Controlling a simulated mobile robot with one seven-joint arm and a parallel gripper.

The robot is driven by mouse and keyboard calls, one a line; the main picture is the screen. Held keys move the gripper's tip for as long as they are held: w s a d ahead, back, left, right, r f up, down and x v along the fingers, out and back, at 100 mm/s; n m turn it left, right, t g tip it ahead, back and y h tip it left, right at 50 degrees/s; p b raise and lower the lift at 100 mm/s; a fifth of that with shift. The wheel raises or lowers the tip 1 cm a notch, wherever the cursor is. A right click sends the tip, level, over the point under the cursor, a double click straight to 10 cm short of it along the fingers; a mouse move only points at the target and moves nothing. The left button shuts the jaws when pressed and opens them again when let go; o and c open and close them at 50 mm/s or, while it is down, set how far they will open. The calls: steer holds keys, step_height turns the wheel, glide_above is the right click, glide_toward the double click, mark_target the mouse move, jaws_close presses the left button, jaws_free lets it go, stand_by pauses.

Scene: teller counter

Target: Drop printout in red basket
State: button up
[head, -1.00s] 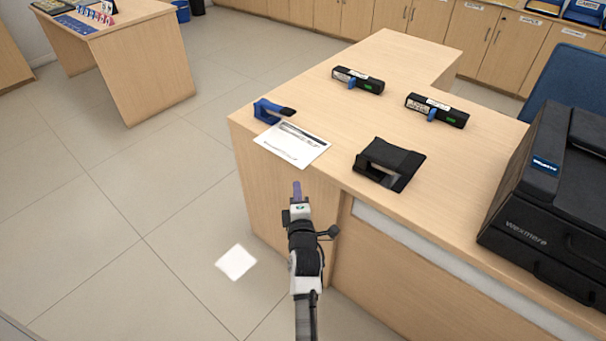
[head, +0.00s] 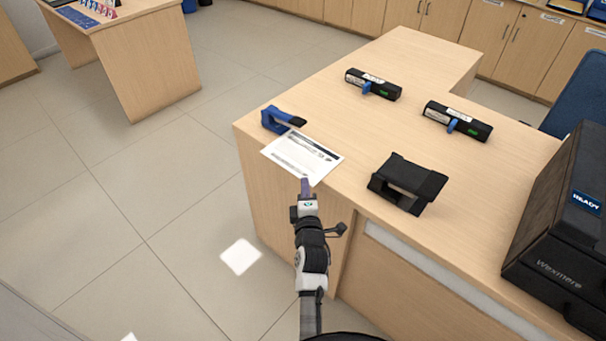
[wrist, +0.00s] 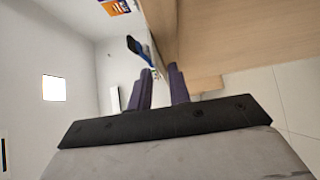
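The printout (head: 302,158), a white sheet with dark printed bands, lies on the counter (head: 345,130) by its front left corner. Its near edge is close to the counter's front edge. My gripper (head: 305,187) is just in front of that edge in the head view, its tip reaching the sheet's near edge in the picture. I cannot tell whether they touch. In the wrist view the two purple fingers (wrist: 160,85) stand apart with nothing seen between them. The sheet is not clearly seen there. No red basket is in view.
A blue stapler-like tool (head: 280,120) stands beside the sheet's far left corner. A black device (head: 407,183), two black bars with blue clips (head: 373,84) and a dark printer (head: 560,235) are farther right. Open floor (head: 150,190) lies left of the counter.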

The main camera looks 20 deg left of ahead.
steer(key=shift+x, duration=0.8)
steer(key=shift+s+r, duration=0.1)
steer(key=shift+c, duration=0.3)
jaws_close()
step_height(320, 180, up, 2)
steer(key=shift+r+p, duration=0.25)
steer(key=shift+p, duration=0.45)
